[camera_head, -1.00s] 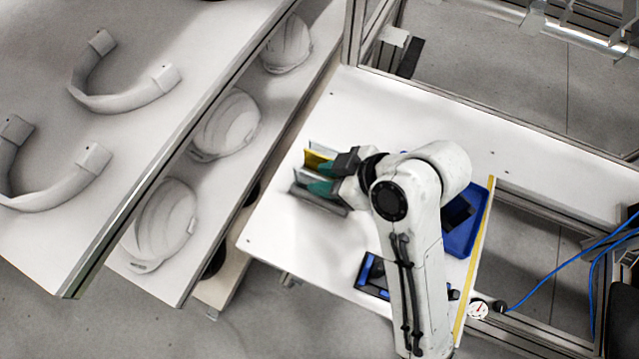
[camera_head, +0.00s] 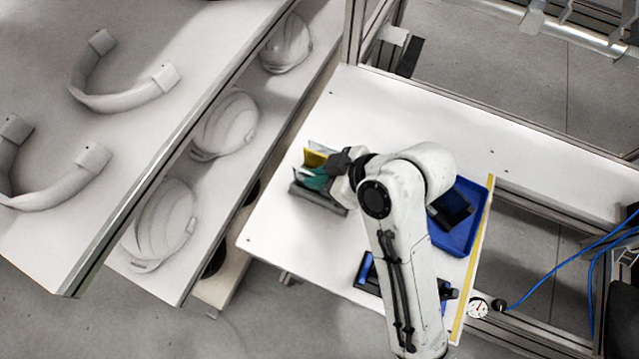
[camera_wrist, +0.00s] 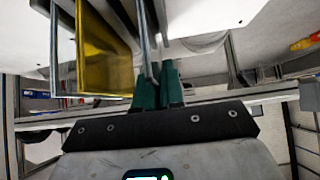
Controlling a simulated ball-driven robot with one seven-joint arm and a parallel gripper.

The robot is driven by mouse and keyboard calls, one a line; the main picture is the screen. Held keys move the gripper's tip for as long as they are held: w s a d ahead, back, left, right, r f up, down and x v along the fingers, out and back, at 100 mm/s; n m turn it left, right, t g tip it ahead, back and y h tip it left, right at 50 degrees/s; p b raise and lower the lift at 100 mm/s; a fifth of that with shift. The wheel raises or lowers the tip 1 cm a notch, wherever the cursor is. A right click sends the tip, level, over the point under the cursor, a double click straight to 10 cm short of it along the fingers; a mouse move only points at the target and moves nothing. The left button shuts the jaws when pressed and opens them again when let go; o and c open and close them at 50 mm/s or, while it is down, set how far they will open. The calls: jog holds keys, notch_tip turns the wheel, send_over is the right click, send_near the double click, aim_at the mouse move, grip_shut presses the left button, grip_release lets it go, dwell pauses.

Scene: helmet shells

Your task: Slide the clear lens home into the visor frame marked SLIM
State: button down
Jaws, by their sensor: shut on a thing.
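My gripper (camera_head: 315,178) has its teal fingers together at the rack of lenses on the white table. In the wrist view the fingers (camera_wrist: 158,86) are shut on a thin pane seen edge-on (camera_wrist: 142,38), which looks like the clear lens. A yellow lens (camera_wrist: 104,58) stands upright just left of it, apart from the fingers, and also shows in the head view (camera_head: 315,158). Another clear pane (camera_wrist: 65,60) stands further left. The grey rack (camera_head: 318,200) is partly hidden by my gripper. No SLIM marking is readable.
A blue tray (camera_head: 468,240) with a dark item (camera_head: 452,207) lies at the table's right, beside a yellow edge strip (camera_head: 473,265). A dark and blue object (camera_head: 366,272) is partly behind my arm. Shelves of helmet shells (camera_head: 226,122) stand left. The table's upper middle is clear.

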jog(key=shift+r, duration=0.15)
jog(key=shift+r, duration=0.2)
notch_tip(320, 180, up, 2)
jog(key=s+d+r+p, duration=0.8)
jog(key=s+r+p, duration=0.2)
jog(key=s, duration=0.1)
jog(key=shift+d+r, duration=0.15)
jog(key=shift+r, duration=0.05)
